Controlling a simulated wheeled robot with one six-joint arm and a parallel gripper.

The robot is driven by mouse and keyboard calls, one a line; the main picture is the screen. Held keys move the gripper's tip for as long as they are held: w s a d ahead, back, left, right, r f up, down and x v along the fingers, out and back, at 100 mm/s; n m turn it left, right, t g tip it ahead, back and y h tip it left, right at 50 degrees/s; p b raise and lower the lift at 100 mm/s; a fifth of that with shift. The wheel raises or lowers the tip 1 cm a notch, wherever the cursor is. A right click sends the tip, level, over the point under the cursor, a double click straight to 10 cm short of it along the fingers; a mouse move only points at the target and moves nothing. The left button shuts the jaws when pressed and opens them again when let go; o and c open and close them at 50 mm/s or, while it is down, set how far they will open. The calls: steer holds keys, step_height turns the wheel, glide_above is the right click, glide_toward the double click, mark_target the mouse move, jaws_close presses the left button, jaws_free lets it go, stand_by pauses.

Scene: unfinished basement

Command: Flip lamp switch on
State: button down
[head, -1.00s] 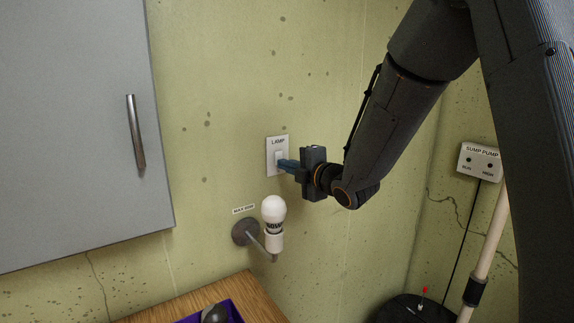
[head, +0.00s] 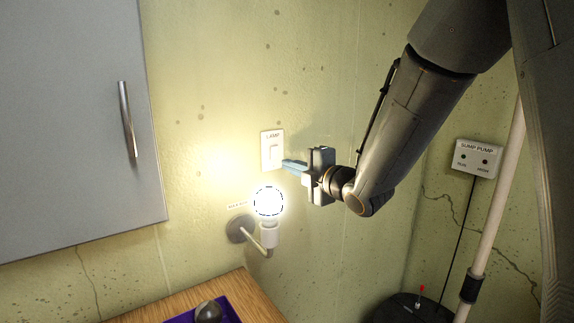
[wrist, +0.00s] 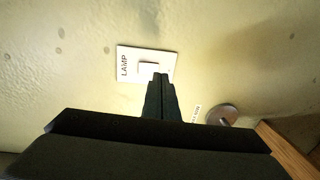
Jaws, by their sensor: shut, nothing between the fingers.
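The white lamp switch plate (head: 272,149), labelled LAMP, is on the yellow-green wall, with a white rocker (head: 273,153) in its middle. It also shows in the wrist view (wrist: 127,64). The bulb (head: 268,202) on the wall fitting (head: 240,229) below the switch is glowing brightly. My gripper (head: 285,164) is shut and empty, its blue fingertips just right of the plate's lower part. In the wrist view the fingertips (wrist: 161,78) overlap the plate's lower edge by the rocker, and I cannot tell whether they touch it.
A grey cabinet (head: 70,120) with a metal handle hangs at left. A wooden top (head: 168,304) with a purple tray (head: 231,314) lies below. A sump pump box (head: 478,158), a pale pipe (head: 494,215) and a dark round lid (head: 405,308) are at right.

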steer(key=f+b+v, duration=0.2)
steer(key=v, duration=0.7)
steer(key=shift+s+b, duration=0.35)
steer(key=shift+b, duration=0.05)
steer(key=s+d+f+m+g+h, duration=0.3)
steer(key=d+f+m+h, duration=0.25)
steer(key=f+m, duration=0.25)
steer(key=s+d+f+m+g+h, duration=0.2)
steer(key=d+f+m+g+h, duration=0.15)
steer(key=d+f+m, duration=0.45)
steer(key=s+f+m+g, duration=0.3)
steer(key=s+m, duration=0.1)
steer(key=s, duration=0.4)
steer(key=s+f+m+g, duration=0.3)
steer(key=s+f+m, duration=0.1)
steer(key=s, duration=0.4)
steer(key=shift+s+a+f+m+g+h, duration=0.2)
steer(key=shift+s+a+m+g+h, duration=0.1)
steer(key=shift+s+m+g+h, duration=0.1)
